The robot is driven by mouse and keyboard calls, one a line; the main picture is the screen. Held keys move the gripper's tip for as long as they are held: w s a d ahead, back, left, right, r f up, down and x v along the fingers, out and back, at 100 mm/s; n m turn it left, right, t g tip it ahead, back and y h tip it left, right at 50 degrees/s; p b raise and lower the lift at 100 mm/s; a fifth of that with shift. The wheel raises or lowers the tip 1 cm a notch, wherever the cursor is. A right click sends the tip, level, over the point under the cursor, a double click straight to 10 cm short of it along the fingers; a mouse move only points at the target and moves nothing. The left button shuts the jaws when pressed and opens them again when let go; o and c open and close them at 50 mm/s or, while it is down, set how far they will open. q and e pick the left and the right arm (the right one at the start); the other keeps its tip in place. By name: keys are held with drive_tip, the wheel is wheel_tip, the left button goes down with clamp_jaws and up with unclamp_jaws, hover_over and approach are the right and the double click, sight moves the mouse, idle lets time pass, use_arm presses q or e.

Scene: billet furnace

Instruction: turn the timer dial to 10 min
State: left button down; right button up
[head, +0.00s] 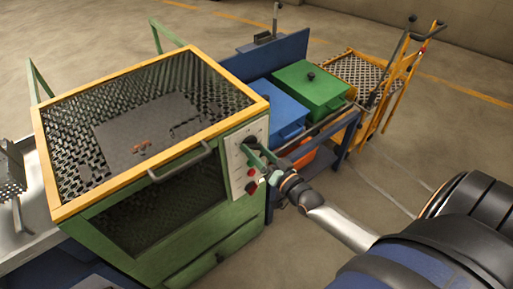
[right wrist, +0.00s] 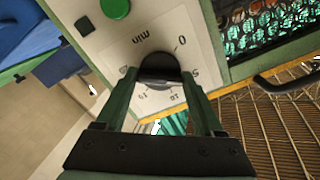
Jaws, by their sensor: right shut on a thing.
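The timer dial (right wrist: 158,68) is a black knob on a pale control panel (head: 236,165) at the right front of the green furnace. In the right wrist view the scale around it shows 0, 5 and further marks, with "min" printed beside it. My right gripper (right wrist: 162,82) is shut on the dial, one green finger on each side. In the head view the right gripper (head: 260,157) reaches the panel from the right and partly hides the dial. I cannot make out where the dial's pointer stands. My left gripper is not in view.
The furnace (head: 170,60) has a yellow-framed mesh top and a front handle (head: 180,165). A green button (right wrist: 115,7) sits near the dial. Blue (head: 283,112) and green (head: 310,88) boxes stand behind, with a yellow trolley (head: 395,85) further right. Floor is open at right.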

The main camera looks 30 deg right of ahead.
drive_tip(key=m, duration=0.5)
drive_tip(key=shift+m, duration=0.3)
drive_tip(key=m, duration=0.5)
drive_tip(key=shift+m, duration=0.3)
drive_tip(key=o, duration=1.4)
drive_tip(key=s, duration=0.8)
drive_tip(key=s+d, duration=0.1)
drive_tip(key=s, duration=0.3)
drive_tip(key=shift+s+b, duration=0.25)
drive_tip(key=shift+b, duration=0.15)
drive_tip(key=shift+a, duration=0.1)
